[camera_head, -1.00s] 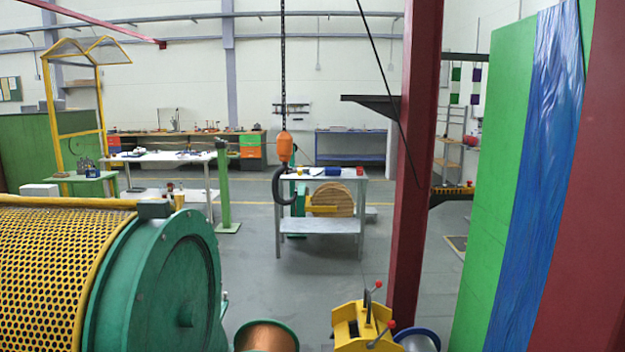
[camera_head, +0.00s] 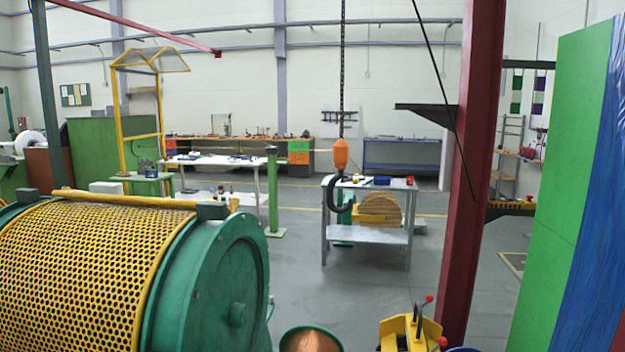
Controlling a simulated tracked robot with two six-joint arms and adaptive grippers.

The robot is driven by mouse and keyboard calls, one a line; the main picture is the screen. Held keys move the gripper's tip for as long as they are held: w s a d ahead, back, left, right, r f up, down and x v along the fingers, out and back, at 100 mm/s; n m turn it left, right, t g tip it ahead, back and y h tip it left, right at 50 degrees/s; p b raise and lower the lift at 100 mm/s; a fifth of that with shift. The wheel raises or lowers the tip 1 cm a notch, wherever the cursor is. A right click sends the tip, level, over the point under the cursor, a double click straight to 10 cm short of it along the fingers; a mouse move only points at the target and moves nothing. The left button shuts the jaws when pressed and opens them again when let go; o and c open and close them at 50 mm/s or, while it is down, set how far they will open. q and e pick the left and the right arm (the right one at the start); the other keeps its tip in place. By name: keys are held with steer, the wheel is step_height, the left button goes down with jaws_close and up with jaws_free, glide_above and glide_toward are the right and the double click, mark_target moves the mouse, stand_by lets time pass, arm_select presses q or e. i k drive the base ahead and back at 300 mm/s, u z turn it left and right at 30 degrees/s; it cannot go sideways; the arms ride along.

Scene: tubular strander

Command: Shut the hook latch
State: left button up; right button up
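A black hook (camera_head: 332,194) hangs beneath an orange hook block (camera_head: 341,157) on a dark chain (camera_head: 343,90), right of the middle of the head view. The hook curves down to the left and shows in front of the left end of a grey metal table. Its latch is too small to make out, so I cannot tell whether it is open or shut. Neither of my grippers shows in this view.
A green drum with a yellow mesh guard (camera_head: 95,275) fills the lower left. A red column (camera_head: 478,150) and a green panel (camera_head: 570,180) stand at the right. The grey table (camera_head: 368,235) stands by the hook. Open floor (camera_head: 300,260) lies before it.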

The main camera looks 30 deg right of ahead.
mark_target(355, 178)
steer(key=u, duration=0.1)
steer(key=i, duration=1.3)
steer(key=z, duration=0.45)
